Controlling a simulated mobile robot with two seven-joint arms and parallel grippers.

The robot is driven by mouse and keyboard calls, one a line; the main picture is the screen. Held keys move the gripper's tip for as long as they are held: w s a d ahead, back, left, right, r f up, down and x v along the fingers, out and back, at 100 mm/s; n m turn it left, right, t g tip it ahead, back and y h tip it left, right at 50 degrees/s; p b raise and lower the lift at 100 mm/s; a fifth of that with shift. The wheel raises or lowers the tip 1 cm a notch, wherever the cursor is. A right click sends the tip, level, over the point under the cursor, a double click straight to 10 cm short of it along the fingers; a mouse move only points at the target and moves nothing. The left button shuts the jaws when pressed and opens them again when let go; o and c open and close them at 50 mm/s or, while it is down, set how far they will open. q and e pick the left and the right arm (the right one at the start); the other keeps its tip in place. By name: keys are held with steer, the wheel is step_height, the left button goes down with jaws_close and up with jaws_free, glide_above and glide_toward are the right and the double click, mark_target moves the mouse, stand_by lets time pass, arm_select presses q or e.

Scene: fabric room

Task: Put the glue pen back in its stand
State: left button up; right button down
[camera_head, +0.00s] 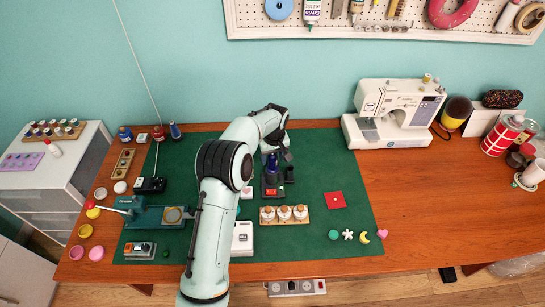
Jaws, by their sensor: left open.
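My left arm reaches up from the bottom centre and bends over at the top. Its gripper (277,153) points down above the middle of the green mat (330,170) and is open. A dark blue upright thing (272,164) stands just below the fingers, on a small black base (272,190) with a red display. It may be the glue pen in its stand, but it is too small to tell. I cannot tell whether the fingers touch it. My right gripper is not in view.
A teal device (150,218) is at the left, a sewing machine (395,112) at the back right. The right tabletop (425,205) is mostly clear.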

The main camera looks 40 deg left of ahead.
arm_select(q)
step_height(320, 180, up, 13)
steer(key=d, duration=0.1)
steer(key=shift+s+d+p, duration=0.15)
steer(key=shift+s+p, duration=0.25)
steer(key=shift+s, duration=0.05)
steer(key=shift+f, duration=0.1)
